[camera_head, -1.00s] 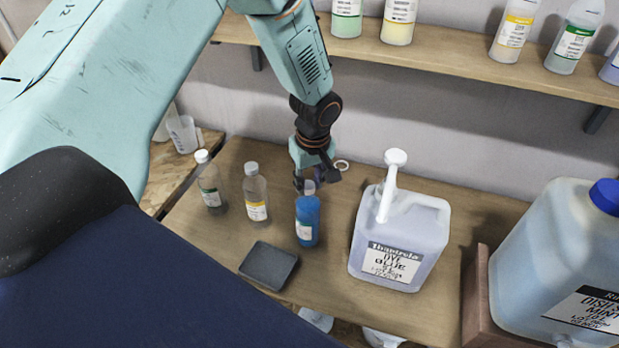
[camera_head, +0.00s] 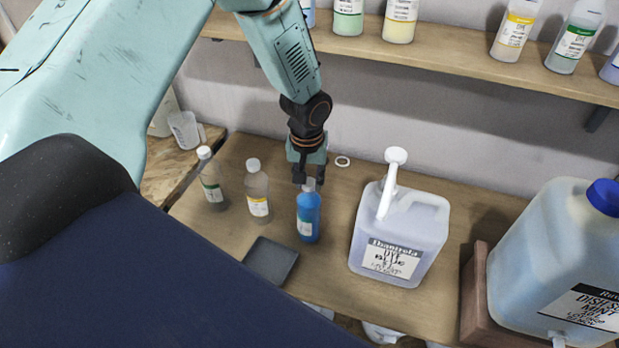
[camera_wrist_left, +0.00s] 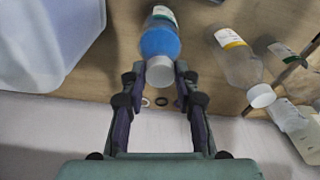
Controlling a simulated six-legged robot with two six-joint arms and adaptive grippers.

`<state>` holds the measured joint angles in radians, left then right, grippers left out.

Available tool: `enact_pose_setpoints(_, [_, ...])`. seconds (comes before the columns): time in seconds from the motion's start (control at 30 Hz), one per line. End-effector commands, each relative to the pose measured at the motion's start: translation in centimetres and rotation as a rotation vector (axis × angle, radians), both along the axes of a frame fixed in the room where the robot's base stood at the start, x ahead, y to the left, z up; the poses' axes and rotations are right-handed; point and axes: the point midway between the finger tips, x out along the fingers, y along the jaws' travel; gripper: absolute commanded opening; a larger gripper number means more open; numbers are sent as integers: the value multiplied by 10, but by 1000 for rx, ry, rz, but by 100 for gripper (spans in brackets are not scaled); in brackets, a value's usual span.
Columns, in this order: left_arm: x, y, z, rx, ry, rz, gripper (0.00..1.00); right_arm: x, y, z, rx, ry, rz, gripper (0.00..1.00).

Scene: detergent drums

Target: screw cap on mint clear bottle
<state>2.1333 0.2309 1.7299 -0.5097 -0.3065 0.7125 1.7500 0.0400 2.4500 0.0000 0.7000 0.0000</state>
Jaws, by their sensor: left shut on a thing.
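My left gripper (camera_head: 308,178) comes down from above onto the blue-filled bottle (camera_head: 309,215), which stands upright on the bench with a green-and-white label. Its fingers are shut on the light grey cap (camera_wrist_left: 160,71) at the bottle's mouth, one finger on each side in the left wrist view. How tight the cap sits is not visible. A clear bottle with a green label (camera_head: 211,185) and one with a yellow label (camera_head: 257,198) stand to the left, both with white caps. Which bottle is the mint one, I cannot tell. My right gripper is not in view.
A pale jug with a white pump spout (camera_head: 398,240) stands close right of the blue bottle. A large drum with a blue lid (camera_head: 560,260) is farther right. A dark tray (camera_head: 271,261) lies in front. A white ring (camera_head: 343,161) lies behind. A bottle shelf (camera_head: 450,55) runs above.

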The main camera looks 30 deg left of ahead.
Motion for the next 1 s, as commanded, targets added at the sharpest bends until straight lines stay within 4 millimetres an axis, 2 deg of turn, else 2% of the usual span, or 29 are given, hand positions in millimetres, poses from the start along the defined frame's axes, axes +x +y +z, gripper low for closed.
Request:
enact_pose_setpoints(0.2, [-3, 1, -2, -1, 6, -157, 0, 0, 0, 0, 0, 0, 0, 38])
enact_pose_setpoints(0.63, [-3, 1, -2, -1, 6, -213, 0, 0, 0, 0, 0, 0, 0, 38])
enact_pose_setpoints(1.0, [-2, 3, -3, -2, 4, -523, 0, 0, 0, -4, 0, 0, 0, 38])
